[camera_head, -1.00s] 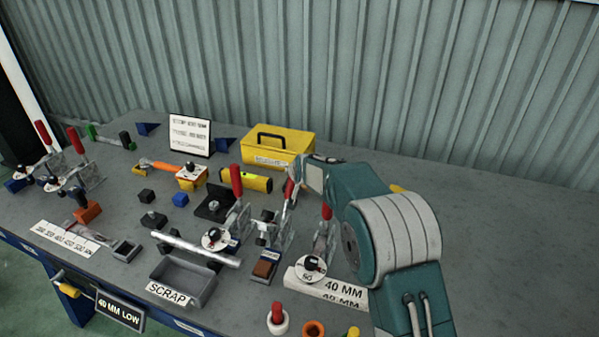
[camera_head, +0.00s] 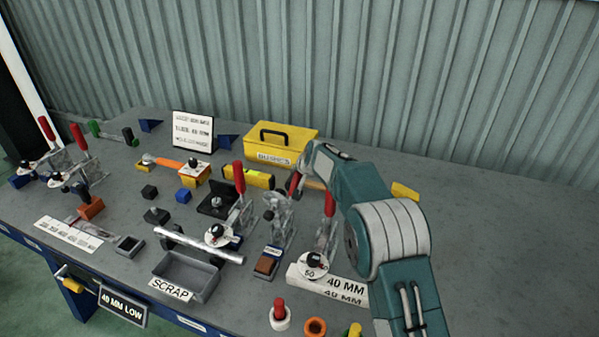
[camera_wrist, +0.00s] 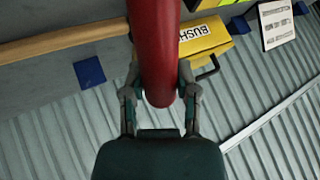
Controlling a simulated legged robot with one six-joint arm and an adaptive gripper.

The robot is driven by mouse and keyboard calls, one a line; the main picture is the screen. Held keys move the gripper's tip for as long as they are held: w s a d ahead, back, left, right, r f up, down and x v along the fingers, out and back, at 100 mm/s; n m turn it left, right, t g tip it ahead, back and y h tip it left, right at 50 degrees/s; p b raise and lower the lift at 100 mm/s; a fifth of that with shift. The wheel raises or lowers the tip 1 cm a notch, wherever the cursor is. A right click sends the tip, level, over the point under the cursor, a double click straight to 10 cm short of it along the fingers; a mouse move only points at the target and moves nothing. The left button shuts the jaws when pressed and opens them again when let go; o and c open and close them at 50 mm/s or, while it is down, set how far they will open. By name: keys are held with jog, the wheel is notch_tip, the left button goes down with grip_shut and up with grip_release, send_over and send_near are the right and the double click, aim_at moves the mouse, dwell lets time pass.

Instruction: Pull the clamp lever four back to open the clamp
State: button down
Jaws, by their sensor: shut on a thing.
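The red clamp lever (camera_head: 294,184) belongs to the second clamp from the right (camera_head: 279,220), which I take as lever four. My gripper (camera_head: 299,178) is at its upper end. In the wrist view the red lever (camera_wrist: 158,45) runs between my two fingers (camera_wrist: 160,90), and they are shut on it. The lever leans back toward the wall. The clamp's arm stands raised off the bench, with its spindle lifted. My wrist hides part of the lever's top in the head view.
Red-handled clamps stand close on both sides, one to the left (camera_head: 239,178) and one to the right (camera_head: 329,204). A yellow box (camera_head: 296,147) and a yellow-black level (camera_head: 258,179) lie behind. A brown block (camera_head: 266,265) sits in front.

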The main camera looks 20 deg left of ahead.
jog(key=c, duration=0.7)
grip_release()
jog(key=shift+w, duration=0.1)
jog(key=o, duration=0.3)
jog(key=shift+f, duration=0.15)
jog(key=shift+o, duration=0.2)
jog(key=shift+a, duration=0.1)
jog(key=v, duration=1.1)
jog(key=shift+r, duration=0.35)
